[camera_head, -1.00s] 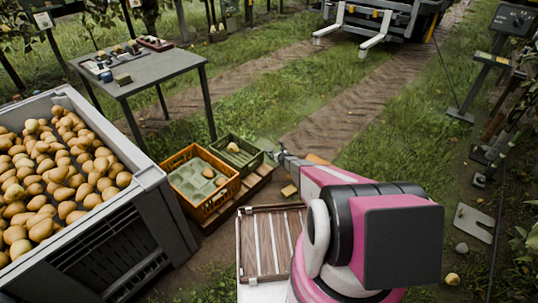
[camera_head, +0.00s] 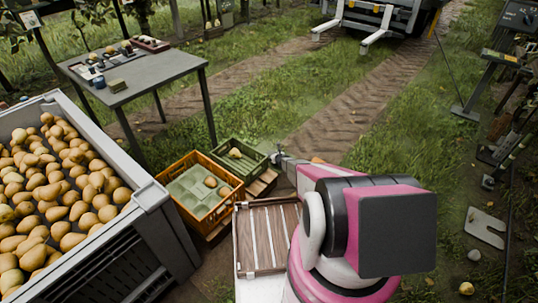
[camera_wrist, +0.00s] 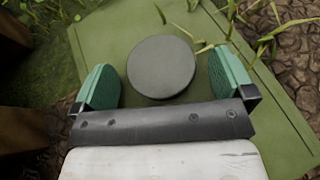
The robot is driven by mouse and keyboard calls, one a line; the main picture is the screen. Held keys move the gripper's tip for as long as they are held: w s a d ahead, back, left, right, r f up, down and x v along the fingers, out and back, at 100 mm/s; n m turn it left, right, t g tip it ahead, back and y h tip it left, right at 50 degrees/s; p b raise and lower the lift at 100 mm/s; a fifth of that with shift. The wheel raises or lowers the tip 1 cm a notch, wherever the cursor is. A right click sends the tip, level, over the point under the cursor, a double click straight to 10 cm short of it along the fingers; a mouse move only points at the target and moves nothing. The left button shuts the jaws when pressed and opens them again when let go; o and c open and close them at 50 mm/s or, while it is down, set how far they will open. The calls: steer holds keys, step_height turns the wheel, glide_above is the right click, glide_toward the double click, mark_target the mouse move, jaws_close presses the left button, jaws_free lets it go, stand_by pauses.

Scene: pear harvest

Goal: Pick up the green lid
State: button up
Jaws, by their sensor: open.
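In the wrist view a flat olive-green panel, which looks like the green lid (camera_wrist: 235,125), lies on the ground. A round, dark grey-green disc (camera_wrist: 161,67), apparently its knob, stands out near the middle. My gripper (camera_wrist: 160,85) is open, with one teal finger pad on each side of the disc and a visible gap to both. I cannot tell how high the fingertips are above the panel. In the head view my gripper (camera_head: 276,158) is small, just right of the green crate. The lid cannot be made out there.
A green crate (camera_head: 252,173) and an orange crate (camera_head: 207,232) with pears stand left of my arm. A large grey bin (camera_head: 150,192) of pears fills the left. A slatted wooden box (camera_head: 239,245) is close by. A grey table (camera_head: 170,75) stands behind.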

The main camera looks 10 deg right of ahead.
steer(key=shift+w+f, duration=0.1)
steer(key=c, duration=1.1)
steer(key=shift+o, duration=0.2)
